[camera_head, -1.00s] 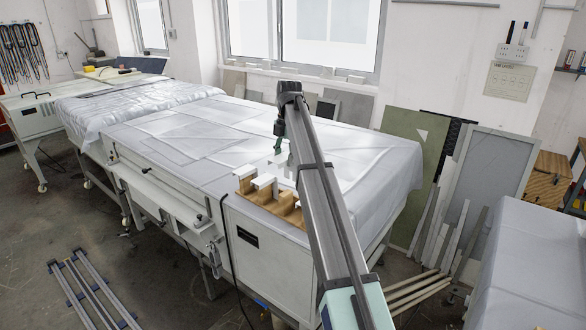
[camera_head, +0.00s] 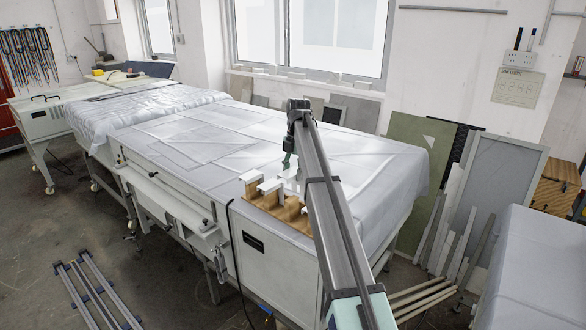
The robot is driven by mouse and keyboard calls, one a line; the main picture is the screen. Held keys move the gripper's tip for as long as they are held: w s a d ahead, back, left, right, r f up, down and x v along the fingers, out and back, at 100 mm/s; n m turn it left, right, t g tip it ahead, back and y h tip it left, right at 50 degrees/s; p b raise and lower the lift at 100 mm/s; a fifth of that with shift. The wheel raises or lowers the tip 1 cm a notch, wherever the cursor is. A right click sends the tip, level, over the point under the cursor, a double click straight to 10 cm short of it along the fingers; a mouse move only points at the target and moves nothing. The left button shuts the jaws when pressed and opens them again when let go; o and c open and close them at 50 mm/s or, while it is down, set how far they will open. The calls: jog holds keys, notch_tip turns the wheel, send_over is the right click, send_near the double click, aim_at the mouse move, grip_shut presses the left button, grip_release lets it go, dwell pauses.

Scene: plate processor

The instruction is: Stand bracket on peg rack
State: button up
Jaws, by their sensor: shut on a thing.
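The wooden peg rack (camera_head: 263,203) stands near the front corner of the sheet-covered table. White pieces sit on it, including one at its left end (camera_head: 250,176) and one beside that (camera_head: 270,186). My gripper (camera_head: 289,167), small and dark green, points down just behind the rack. It is shut on a pale bracket (camera_head: 291,174), whose outline blends into the white sheet. My arm hides the rack's right side. I cannot tell whether the bracket touches the rack or table.
The table (camera_head: 200,165) is covered with a pale plastic sheet, with flat panels at its left and clear room behind the rack. A dark cable (camera_head: 229,225) hangs down the table's front. Boards (camera_head: 410,150) lean behind the table at right.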

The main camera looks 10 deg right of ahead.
aim_at(293, 198)
jog(key=shift+f, duration=1.65)
jog(key=shift+f+b, duration=0.9)
jog(key=shift+f, duration=1.7)
jog(key=shift+f, duration=0.4)
jog(key=o, duration=1.3)
